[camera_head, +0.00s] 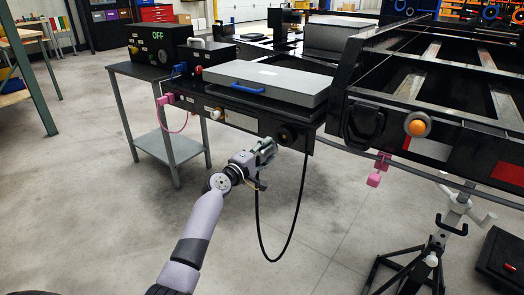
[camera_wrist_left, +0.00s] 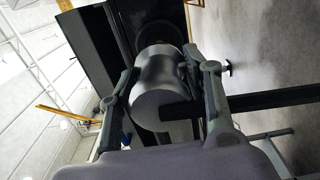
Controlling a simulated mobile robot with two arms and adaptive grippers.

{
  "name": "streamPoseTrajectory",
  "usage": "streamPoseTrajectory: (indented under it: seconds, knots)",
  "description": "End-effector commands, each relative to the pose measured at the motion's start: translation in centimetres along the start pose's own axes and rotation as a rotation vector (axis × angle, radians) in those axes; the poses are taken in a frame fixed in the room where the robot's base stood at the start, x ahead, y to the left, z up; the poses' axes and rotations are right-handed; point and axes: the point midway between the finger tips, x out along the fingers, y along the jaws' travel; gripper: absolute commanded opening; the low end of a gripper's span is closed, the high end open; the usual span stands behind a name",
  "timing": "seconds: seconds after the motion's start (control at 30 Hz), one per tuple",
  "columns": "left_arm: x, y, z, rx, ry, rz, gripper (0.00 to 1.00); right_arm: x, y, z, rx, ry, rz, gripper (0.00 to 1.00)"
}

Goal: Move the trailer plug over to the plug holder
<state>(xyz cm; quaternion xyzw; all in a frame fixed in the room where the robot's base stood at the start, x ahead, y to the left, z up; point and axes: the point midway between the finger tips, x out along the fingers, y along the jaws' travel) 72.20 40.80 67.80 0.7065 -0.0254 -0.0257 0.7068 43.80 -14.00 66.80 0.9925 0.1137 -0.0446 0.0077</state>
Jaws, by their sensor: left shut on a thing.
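My left gripper (camera_head: 264,153) is shut on the trailer plug, in front of the trailer's dark end panel. In the left wrist view the trailer plug (camera_wrist_left: 153,100) is a thick grey cylinder between the two fingers (camera_wrist_left: 165,98). A black cable (camera_head: 258,225) hangs in a long loop from the gripper area up to the panel. A round black fitting (camera_head: 288,135), which looks like the plug holder, sits on the panel just right of the gripper. Contact between the plug and this fitting cannot be told. My right gripper is not in view.
A grey side table (camera_head: 178,146) with a black box marked OFF (camera_head: 148,45) stands at the left. A black trailer frame (camera_head: 455,140) with an orange round light (camera_head: 417,127) is at the right, above a black stand (camera_head: 410,265). The floor around my arm is clear.

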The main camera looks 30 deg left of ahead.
Motion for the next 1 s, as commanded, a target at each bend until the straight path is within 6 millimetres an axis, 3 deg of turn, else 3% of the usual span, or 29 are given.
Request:
streamPoseTrajectory:
  seconds: [0.47,0.8,1.0]
  knots:
    - [0.3,0.1,0.1,-0.002,0.001,0.001,0.00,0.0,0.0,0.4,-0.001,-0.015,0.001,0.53]
    - [4.5,-0.3,0.0,-0.016,0.004,0.001,0.00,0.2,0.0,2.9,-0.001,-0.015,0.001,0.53]
    - [5.8,-0.1,0.0,-0.015,0.003,-0.001,0.00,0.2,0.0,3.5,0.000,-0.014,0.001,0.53]
